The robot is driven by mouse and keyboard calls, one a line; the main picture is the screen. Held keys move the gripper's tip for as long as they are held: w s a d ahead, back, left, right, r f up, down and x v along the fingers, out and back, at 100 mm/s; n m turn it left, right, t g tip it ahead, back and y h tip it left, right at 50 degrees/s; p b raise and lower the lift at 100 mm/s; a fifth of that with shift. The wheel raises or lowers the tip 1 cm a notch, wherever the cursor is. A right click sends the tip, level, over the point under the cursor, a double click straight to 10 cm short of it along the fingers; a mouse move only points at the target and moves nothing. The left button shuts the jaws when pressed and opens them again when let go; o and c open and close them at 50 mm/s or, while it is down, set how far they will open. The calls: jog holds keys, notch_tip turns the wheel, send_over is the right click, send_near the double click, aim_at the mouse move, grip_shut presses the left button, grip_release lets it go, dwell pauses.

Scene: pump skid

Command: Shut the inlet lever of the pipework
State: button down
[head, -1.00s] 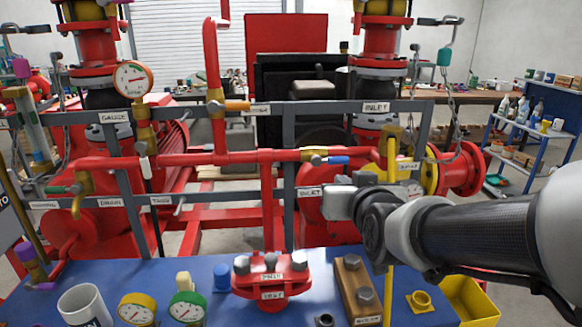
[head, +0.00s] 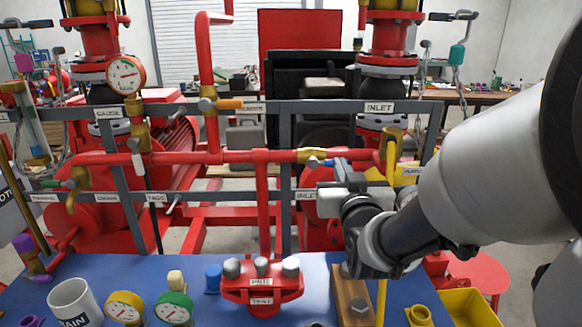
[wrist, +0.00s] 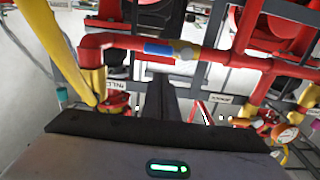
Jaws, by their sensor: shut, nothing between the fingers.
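The inlet lever has a blue handle (head: 316,162) on a brass valve body (head: 312,155) in the horizontal red pipe. In the wrist view the blue handle (wrist: 157,49) lies roughly along the pipe, beside the pale and brass valve (wrist: 186,52). My gripper (head: 343,166) is shut and empty, just right of the handle in the head view, covering part of that area. In the wrist view its dark fingers (wrist: 160,80) point at the pipe, with the tips just below the handle in the picture. I cannot tell whether they touch it.
A grey frame (head: 285,130) carries the pipes and INLET label (head: 380,107). A yellow upright pipe (head: 391,160) stands close right of my gripper.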

jog(key=shift+w+p, duration=1.5)
jog(key=shift+w, duration=2.8)
jog(key=shift+d+f+b, duration=0.2)
jog(key=shift+d+f, duration=0.1)
jog(key=shift+f, duration=0.45)
jog(key=shift+d+f+b, duration=0.2)
jog(key=shift+d+f, duration=0.05)
jog(key=shift+f, duration=0.5)
jog(key=a+f+b, duration=0.4)
jog(key=f+b, duration=0.2)
jog(key=b, duration=0.2)
jog(key=s+d+b, duration=0.1)
jog(key=s+b, duration=0.2)
jog(key=s, duration=0.6)
jog(key=shift+d, duration=0.3)
